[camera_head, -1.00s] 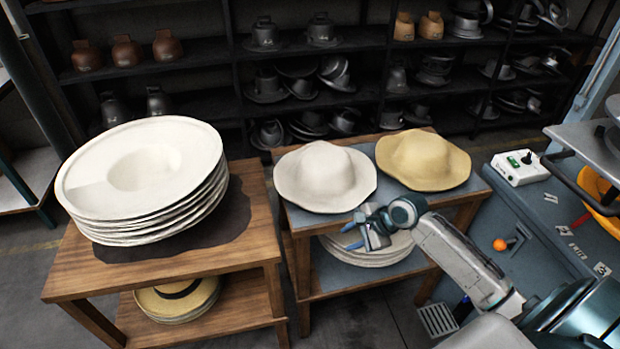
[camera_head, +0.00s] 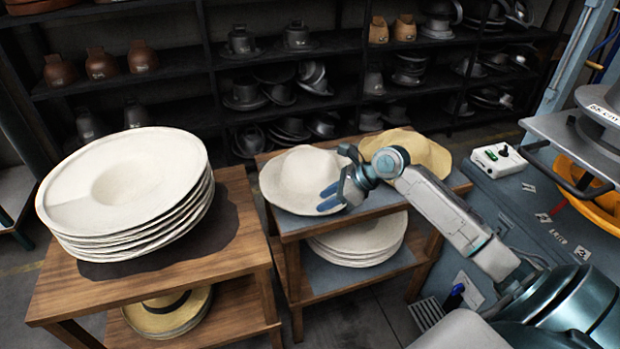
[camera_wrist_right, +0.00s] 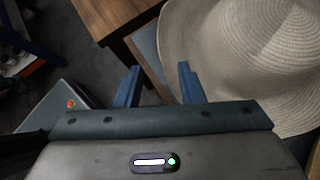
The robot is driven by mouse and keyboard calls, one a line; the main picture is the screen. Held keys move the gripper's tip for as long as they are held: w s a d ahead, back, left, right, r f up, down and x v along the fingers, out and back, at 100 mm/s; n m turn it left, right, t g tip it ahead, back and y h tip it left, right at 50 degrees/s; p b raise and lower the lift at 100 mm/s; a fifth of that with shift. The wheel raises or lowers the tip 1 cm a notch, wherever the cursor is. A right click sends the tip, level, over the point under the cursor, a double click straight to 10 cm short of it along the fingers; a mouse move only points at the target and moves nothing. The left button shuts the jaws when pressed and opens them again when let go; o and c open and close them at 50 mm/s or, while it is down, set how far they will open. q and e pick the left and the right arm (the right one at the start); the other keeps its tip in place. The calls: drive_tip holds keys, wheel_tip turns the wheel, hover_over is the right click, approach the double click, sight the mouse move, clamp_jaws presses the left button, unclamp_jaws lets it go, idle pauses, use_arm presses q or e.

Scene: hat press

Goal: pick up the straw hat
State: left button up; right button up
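A pale, whitish hat (camera_head: 298,178) with a wavy brim lies on the two-tier table in the middle. A yellower straw hat (camera_head: 427,152) lies to its right, partly hidden behind my right arm. My right gripper (camera_head: 327,198) is at the front right brim of the pale hat, with its blue fingers apart. In the right wrist view, a finely woven beige hat (camera_wrist_right: 245,60) fills the right side. The gripper (camera_wrist_right: 158,88) shows there open and empty, its right finger close to the brim. I cannot tell if it touches. My left gripper is not in view.
A stack of wide white hats (camera_head: 125,190) stands on the wooden table (camera_head: 225,250) at left. More pale hats (camera_head: 360,240) lie on the middle table's lower shelf. A blue machine cabinet (camera_head: 520,225) stands at right. Dark shelves with hat blocks line the back.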

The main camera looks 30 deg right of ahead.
sight(304, 211)
drive_tip(key=p+x, duration=0.1)
drive_tip(key=x, duration=0.8)
drive_tip(key=shift+w+d+f, duration=0.1)
drive_tip(key=shift+w+d, duration=0.05)
clamp_jaws()
